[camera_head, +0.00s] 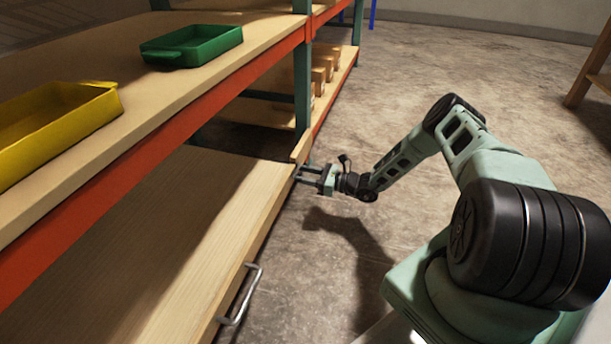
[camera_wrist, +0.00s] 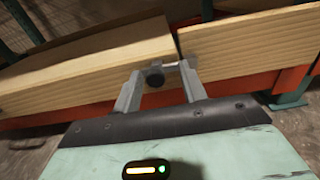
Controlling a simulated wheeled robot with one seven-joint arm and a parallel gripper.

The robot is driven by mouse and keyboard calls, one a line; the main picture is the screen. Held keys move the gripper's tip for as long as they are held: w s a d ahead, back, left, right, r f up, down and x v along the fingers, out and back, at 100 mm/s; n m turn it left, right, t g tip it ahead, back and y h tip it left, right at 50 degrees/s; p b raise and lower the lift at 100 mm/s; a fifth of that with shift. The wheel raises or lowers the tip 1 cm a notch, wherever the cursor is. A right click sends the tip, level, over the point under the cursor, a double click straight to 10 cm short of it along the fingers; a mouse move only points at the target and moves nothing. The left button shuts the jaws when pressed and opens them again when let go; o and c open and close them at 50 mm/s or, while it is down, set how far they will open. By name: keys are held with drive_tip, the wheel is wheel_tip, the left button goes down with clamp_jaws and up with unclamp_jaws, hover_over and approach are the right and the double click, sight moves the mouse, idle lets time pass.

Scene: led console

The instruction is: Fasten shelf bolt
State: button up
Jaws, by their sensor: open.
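The shelf bolt (camera_wrist: 155,77) shows in the wrist view as a small dark round head on the wooden front edge of the shelf, close to the gap between two boards. A short grey metal piece (camera_wrist: 172,67) sits just right of it. My gripper (camera_wrist: 160,75) is open, with one finger on each side of the bolt head. I cannot tell whether the fingers touch it. In the head view my gripper (camera_head: 308,174) reaches the shelf's front edge near the green upright (camera_head: 302,95); the bolt is too small to make out there.
The upper shelf holds a yellow tray (camera_head: 45,130) and a green tray (camera_head: 192,48). The lower wooden board (camera_head: 170,230) has a metal handle (camera_head: 242,297) on its front. Several wooden blocks (camera_head: 322,75) stand farther back. The concrete floor (camera_head: 330,260) beside the shelf is clear.

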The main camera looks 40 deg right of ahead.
drive_tip(key=p+v, duration=0.6)
drive_tip(key=v, duration=1.1)
drive_tip(key=shift+s+p, duration=0.2)
drive_tip(key=shift+p, duration=0.2)
drive_tip(key=shift+d, duration=0.15)
